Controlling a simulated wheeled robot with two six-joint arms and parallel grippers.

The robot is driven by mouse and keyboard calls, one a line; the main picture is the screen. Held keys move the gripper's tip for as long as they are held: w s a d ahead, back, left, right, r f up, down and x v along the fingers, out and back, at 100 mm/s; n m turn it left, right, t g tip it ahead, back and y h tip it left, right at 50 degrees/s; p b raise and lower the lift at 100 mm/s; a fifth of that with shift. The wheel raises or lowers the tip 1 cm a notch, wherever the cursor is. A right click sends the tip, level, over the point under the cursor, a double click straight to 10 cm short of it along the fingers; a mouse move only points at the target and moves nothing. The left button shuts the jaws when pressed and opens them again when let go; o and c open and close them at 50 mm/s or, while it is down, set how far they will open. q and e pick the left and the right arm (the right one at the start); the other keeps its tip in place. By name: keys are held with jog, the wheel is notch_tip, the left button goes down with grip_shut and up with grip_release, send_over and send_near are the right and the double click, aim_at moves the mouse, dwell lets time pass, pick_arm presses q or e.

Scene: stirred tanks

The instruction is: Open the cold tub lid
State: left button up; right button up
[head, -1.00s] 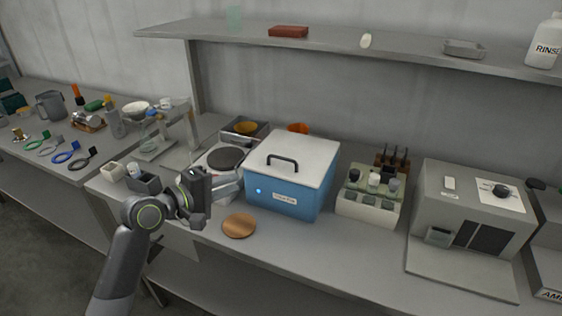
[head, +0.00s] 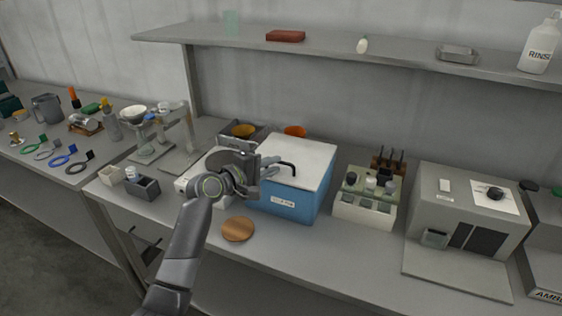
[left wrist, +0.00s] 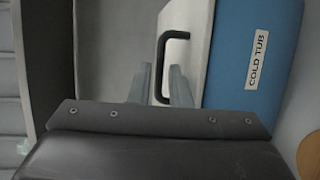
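The cold tub (head: 290,203) is a blue box on the bench; its "COLD TUB" label shows in the left wrist view (left wrist: 257,60). Its pale lid (head: 312,157) lies flat and closed on top. A black bar handle (head: 289,166) stands on the lid, partly hidden by my gripper in the head view. My left gripper (head: 273,168) is over the left part of the lid, at the handle. In the left wrist view its two fingers (left wrist: 160,88) are apart, with the handle (left wrist: 159,68) between them and a gap visible. My right gripper is not in view.
A round copper-coloured disc (head: 238,229) lies in front of the tub. A hotplate (head: 222,160) stands close on its left, a bottle rack (head: 366,207) on its right. A shelf (head: 340,56) runs above the back of the bench.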

aim_at(281, 163)
pick_arm(q)
jog(key=shift+x, duration=1.85)
grip_shut()
